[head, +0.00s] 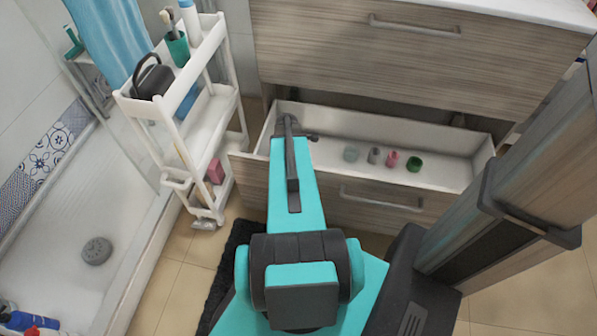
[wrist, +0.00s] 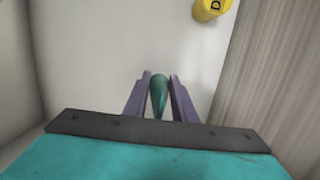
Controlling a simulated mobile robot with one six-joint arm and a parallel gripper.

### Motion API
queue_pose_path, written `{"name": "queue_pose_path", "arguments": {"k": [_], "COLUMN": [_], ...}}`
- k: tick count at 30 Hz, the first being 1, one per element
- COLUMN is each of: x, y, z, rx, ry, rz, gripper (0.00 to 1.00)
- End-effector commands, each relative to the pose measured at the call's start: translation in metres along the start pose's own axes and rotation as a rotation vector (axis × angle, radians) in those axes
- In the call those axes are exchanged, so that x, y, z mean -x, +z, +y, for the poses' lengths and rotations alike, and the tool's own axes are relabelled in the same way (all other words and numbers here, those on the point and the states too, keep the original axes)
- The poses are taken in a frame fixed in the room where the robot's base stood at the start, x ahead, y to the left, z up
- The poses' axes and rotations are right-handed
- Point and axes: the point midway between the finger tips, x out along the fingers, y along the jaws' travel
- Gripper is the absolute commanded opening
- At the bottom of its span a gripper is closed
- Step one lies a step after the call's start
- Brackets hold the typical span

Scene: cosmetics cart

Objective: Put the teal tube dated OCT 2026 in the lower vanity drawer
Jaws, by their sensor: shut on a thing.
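The lower vanity drawer (head: 448,172) is pulled open, and its white inside shows in the head view. My arm reaches over its front into the left end. In the wrist view my gripper (wrist: 159,78) is shut on a teal tube (wrist: 159,97), which sits between the two purple fingers. White drawer surfaces lie around and beyond it. No date can be read on the tube. In the head view the tube is hidden by my arm, and whether it touches the drawer floor cannot be told.
Several small items, including a pink one (head: 392,159) and a green one (head: 414,164), stand mid-drawer. A yellow item (wrist: 210,9) marked "D" shows in the wrist view. The upper drawer (head: 350,45) is shut. A white cart (head: 160,110) stands left. The drawer's right end is clear.

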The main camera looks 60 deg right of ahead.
Motion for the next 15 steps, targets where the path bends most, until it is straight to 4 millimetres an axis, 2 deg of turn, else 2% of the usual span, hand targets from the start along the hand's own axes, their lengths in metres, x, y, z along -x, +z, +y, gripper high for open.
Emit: {"name": "queue_pose_path", "arguments": {"k": [1, 6, 15], "x": [-0.009, -0.022, -0.022], "y": [-0.002, -0.004, -0.004], "z": [0.001, 0.001, 0.000], "rx": [0.000, 0.001, 0.001], "ry": [-0.001, 0.000, 0.001], "rz": [0.000, 0.000, 0.000], "gripper": [0.00, 0.00, 0.00]}}
